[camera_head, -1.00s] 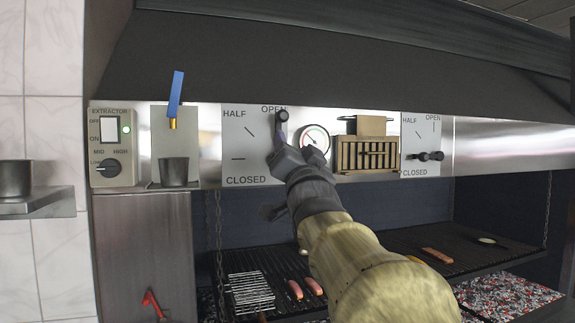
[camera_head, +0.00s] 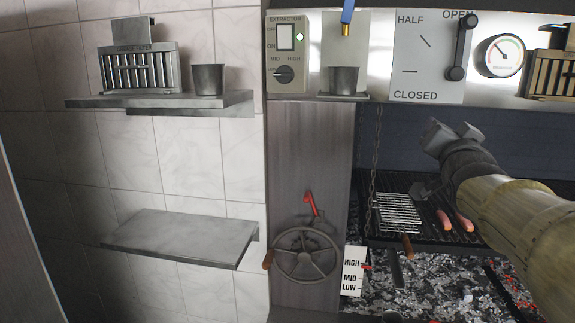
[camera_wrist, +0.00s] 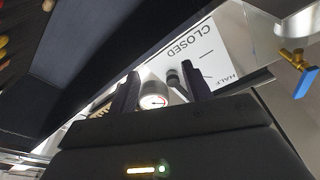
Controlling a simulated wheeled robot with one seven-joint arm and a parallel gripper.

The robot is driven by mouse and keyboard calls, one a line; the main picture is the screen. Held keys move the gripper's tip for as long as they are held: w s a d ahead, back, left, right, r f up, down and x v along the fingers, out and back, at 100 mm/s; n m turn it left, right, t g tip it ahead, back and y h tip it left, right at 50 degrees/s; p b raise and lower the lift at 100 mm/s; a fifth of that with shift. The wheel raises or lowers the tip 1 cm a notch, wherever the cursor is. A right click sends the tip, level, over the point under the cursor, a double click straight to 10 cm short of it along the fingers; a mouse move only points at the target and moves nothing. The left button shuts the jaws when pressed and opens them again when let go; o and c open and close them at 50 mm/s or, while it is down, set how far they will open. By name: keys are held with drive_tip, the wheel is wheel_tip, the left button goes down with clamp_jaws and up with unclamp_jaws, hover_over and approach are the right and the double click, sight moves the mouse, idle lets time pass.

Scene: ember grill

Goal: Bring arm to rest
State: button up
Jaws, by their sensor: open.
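My gripper (camera_head: 449,140) is open and empty in the head view. It is in front of the dark grill opening, below the panel marked OPEN, HALF and CLOSED (camera_head: 414,55). The black damper lever (camera_head: 462,48) on that panel points up to OPEN, and my gripper is apart from it. In the wrist view the two dark fingers of my gripper (camera_wrist: 160,88) stand spread, with the gauge (camera_wrist: 153,101) and part of the lever (camera_wrist: 174,82) showing beyond them.
A grill grate (camera_head: 405,238) with a wire rack (camera_head: 398,212) and sausages (camera_head: 463,221) lies below my gripper. A handwheel (camera_head: 305,254) is at lower centre. Wall shelves (camera_head: 180,237) stand at left. A round gauge (camera_head: 499,55) is right of the lever.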

drive_tip(key=s+a+f+n+g+y, duration=0.15)
drive_tip(key=a+f+g, duration=0.25)
drive_tip(key=f, duration=0.9)
drive_tip(key=a+f+n+g+y, duration=0.2)
drive_tip(key=a+f+n+g, duration=0.15)
drive_tip(key=f, duration=0.85)
drive_tip(key=s+a+f+n+g+y, duration=0.1)
drive_tip(key=s+a+f+g, duration=0.3)
drive_tip(key=s+f, duration=0.4)
drive_tip(key=s+a+f+n+g+y, duration=0.1)
drive_tip(key=s+a+f+g, duration=0.3)
drive_tip(key=s+f, duration=0.5)
drive_tip(key=shift+a+f+n+g+p, duration=0.2)
drive_tip(key=shift+f+n+g+p, duration=0.15)
drive_tip(key=shift+f+n, duration=0.55)
drive_tip(key=shift+c, duration=1.4)
drive_tip(key=shift+w, duration=0.2)
